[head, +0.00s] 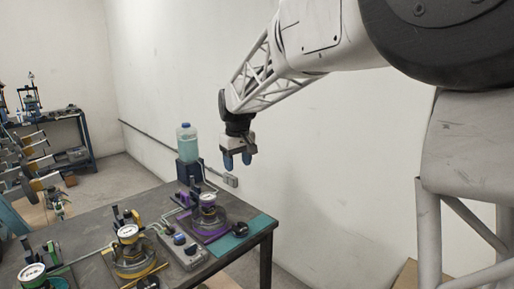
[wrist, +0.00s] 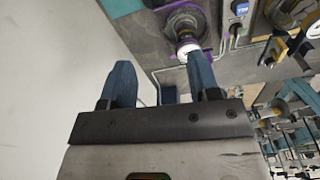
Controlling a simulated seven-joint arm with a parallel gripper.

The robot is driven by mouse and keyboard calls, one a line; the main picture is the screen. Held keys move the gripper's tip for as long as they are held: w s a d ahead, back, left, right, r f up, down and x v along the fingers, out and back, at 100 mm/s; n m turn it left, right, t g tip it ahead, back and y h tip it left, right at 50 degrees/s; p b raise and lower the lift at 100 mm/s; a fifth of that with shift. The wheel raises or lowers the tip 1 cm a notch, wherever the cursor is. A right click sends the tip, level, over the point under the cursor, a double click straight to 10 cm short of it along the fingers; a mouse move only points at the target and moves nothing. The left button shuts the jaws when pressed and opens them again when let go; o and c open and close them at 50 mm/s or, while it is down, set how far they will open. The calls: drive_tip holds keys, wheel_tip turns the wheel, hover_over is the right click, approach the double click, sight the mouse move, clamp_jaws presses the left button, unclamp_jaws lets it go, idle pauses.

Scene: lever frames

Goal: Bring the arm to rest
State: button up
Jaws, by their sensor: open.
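My gripper (head: 237,161) hangs from my arm above the back right part of the dark table (head: 85,230), pointing down, with clear air under its blue fingertips. In the wrist view the two blue fingers of my gripper (wrist: 161,78) stand apart with nothing between them. The gripper is open and empty. My arm reaches in from the upper right in the head view and touches nothing there.
A purple-based gauge device (head: 208,215) stands below my gripper. A bottle of bluish liquid (head: 187,143) stands at the table's back. A grey switch box (head: 183,248) and a yellow-based gauge device (head: 132,257) sit further left. The wall (head: 330,150) is behind my arm.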

drive_tip(key=s+d+f+m, duration=0.1)
drive_tip(key=s+d+m, duration=0.1)
drive_tip(key=s+d, duration=0.65)
drive_tip(key=s+d+m+t, duration=0.15)
drive_tip(key=s+d, duration=0.35)
drive_tip(key=s, duration=0.7)
drive_tip(key=s+d+f+m, duration=0.1)
drive_tip(key=s+d+m, duration=0.1)
drive_tip(key=s+d, duration=0.65)
drive_tip(key=s+d+f+m, duration=0.1)
drive_tip(key=s+f, duration=0.2)
drive_tip(key=s, duration=0.3)
drive_tip(key=s+d+f+m, duration=0.1)
drive_tip(key=s+f, duration=0.1)
drive_tip(key=s, duration=0.5)
drive_tip(key=shift+s+d+f, duration=0.2)
drive_tip(key=shift+s+f, duration=0.1)
drive_tip(key=shift+f, duration=0.1)
